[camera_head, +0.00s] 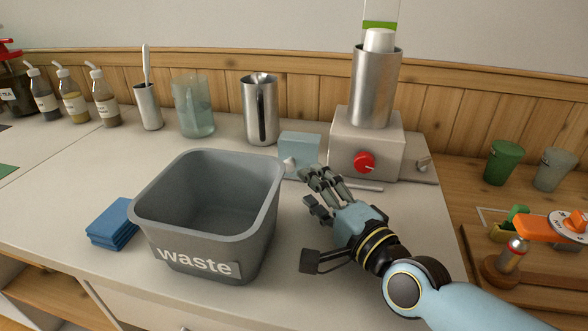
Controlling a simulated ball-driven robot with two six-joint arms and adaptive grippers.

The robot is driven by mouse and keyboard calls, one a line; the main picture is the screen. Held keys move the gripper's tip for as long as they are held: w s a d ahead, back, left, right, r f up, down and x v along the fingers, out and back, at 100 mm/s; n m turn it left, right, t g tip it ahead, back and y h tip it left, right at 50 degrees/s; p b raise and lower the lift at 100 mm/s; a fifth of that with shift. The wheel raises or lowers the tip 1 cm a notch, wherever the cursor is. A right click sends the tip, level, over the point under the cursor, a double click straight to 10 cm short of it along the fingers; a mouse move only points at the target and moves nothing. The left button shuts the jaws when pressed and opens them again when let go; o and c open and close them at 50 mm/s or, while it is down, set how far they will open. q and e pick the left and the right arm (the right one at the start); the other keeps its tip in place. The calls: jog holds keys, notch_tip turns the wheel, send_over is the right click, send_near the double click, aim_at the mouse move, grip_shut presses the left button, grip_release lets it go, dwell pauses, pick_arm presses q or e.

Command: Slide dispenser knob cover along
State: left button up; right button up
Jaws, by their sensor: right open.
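The dispenser (366,142) is a grey box with a metal cylinder on top and a red round knob (364,162) on its front. The knob is uncovered. A pale blue block (299,148), seemingly the knob cover, stands left of the dispenser, with a small light peg low on its front. A thin rail (358,186) runs along the dispenser's foot. My right gripper (311,210) is open and empty, below and slightly right of the block. Its upper fingers overlap the rail's left part in the picture; I cannot tell whether they touch it. My left gripper is out of view.
A grey waste bin (212,260) stands close to the left of my right gripper. Folded blue cloths (112,224) lie left of it. A metal pitcher (261,112) and a glass jug (194,108) stand behind. Cups (503,162) stand at the right.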

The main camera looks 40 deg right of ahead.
aim_at(291, 169)
jog(key=w, duration=0.7)
jog(key=shift+d, duration=0.25)
jog(key=shift+s, duration=0.1)
jog(key=shift+c, duration=0.3)
grip_shut()
